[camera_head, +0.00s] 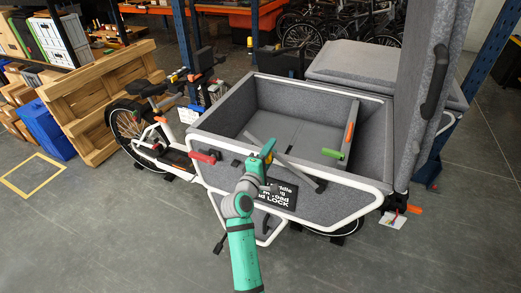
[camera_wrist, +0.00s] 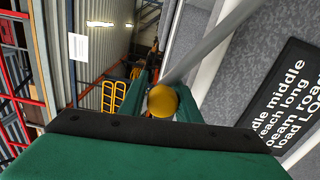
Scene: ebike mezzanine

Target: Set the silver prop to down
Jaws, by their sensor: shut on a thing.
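The silver prop (camera_head: 300,174) is a slim grey bar at the near side of the grey felt-lined cargo box (camera_head: 220,125). It slants down to the right from my gripper in the head view. In the wrist view the silver bar (camera_wrist: 205,48) runs up to the right, with a round yellow knob (camera_wrist: 162,101) at its near end. My gripper (camera_head: 268,151) is over the near rim of the box. In the wrist view its green fingers (camera_wrist: 162,98) are closed around the knob. The exact contact and the bar's far joint are hard to make out.
A black sign (camera_head: 278,193) with white text is on the box's near side. The tall grey lid (camera_head: 425,90) stands upright at right. Open floor (camera_head: 110,230) lies front left.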

